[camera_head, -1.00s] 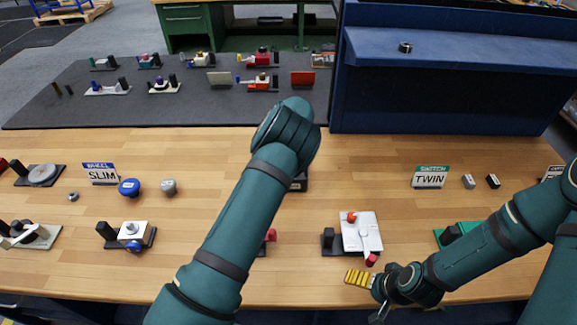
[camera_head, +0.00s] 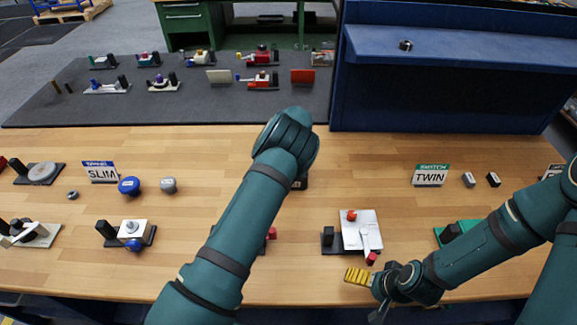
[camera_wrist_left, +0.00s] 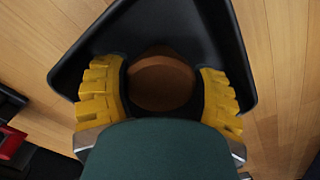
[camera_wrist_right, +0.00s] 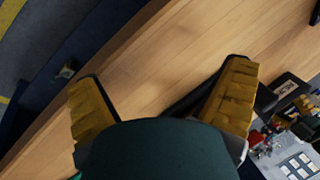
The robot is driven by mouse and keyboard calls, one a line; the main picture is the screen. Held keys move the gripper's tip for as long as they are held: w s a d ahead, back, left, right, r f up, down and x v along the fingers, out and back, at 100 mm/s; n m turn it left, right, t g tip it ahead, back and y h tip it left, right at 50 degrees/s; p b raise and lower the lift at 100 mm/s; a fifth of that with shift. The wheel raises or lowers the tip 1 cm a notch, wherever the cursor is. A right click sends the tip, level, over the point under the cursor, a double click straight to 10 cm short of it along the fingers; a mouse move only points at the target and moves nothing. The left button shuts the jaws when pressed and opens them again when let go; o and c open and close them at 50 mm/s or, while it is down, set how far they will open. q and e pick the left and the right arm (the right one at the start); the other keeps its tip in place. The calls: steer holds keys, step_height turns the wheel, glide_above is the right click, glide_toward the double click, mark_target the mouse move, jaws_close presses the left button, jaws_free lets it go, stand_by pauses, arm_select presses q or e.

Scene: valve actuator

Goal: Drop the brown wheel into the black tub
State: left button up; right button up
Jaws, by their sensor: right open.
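The brown wheel (camera_wrist_left: 161,80) shows in the left wrist view as a round brown disc within the black tub (camera_wrist_left: 185,22). The tub has a dark, smooth, angular rim. My left gripper (camera_wrist_left: 162,70) is over the tub, its yellow fingers spread on either side of the wheel with narrow dark gaps between. It is open. In the head view my left forearm hides this gripper and the wheel. My right gripper (camera_head: 358,276) is open and empty near the bench's front edge; its spread fingers also show in the right wrist view (camera_wrist_right: 162,75).
A white device with red knobs (camera_head: 360,230) stands beside my right gripper. The SLIM sign (camera_head: 101,172), a blue knob (camera_head: 129,186) and a grey knob (camera_head: 168,185) are to the left. The TWIN sign (camera_head: 430,176) is at right.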

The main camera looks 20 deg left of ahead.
arm_select(q)
steer(key=shift+o, duration=0.7)
step_height(320, 180, up, 13)
steer(key=shift+r, duration=0.15)
stand_by(0.4)
